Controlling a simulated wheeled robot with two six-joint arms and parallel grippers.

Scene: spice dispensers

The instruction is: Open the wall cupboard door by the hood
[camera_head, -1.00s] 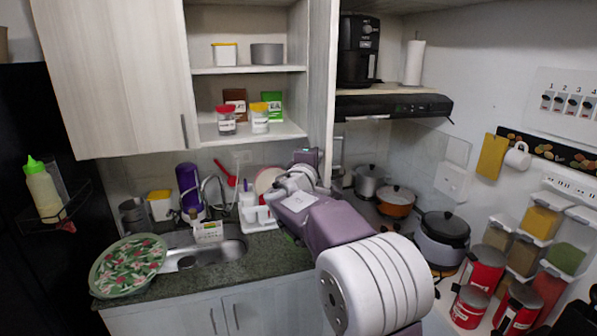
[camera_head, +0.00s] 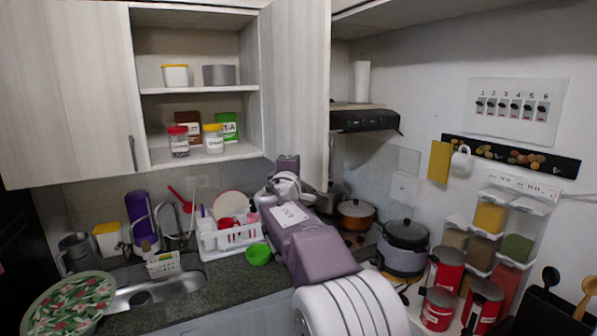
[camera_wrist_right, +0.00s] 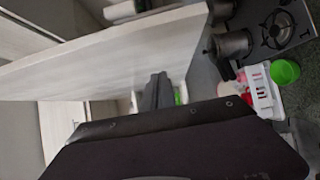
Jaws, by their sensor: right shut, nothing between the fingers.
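The wall cupboard door by the hood (camera_head: 297,85) is a pale wood panel. It stands swung outward, well open, between the open shelves and the black hood (camera_head: 365,121). The shelves (camera_head: 200,91) behind it are exposed. My right gripper (camera_head: 287,163) is raised at the door's lower edge, partly hidden by my own wrist. In the right wrist view, its grey fingers (camera_wrist_right: 158,92) are shut and empty beside the pale door panel (camera_wrist_right: 115,62); whether they touch it I cannot tell. My left gripper is not in view.
The neighbouring door (camera_head: 65,95) at left is closed. Below are a sink (camera_head: 165,290), a white dish rack (camera_head: 230,238), a green bowl (camera_head: 258,254) and pots, including an orange one (camera_head: 356,214). Red canisters (camera_head: 447,268) stand at right.

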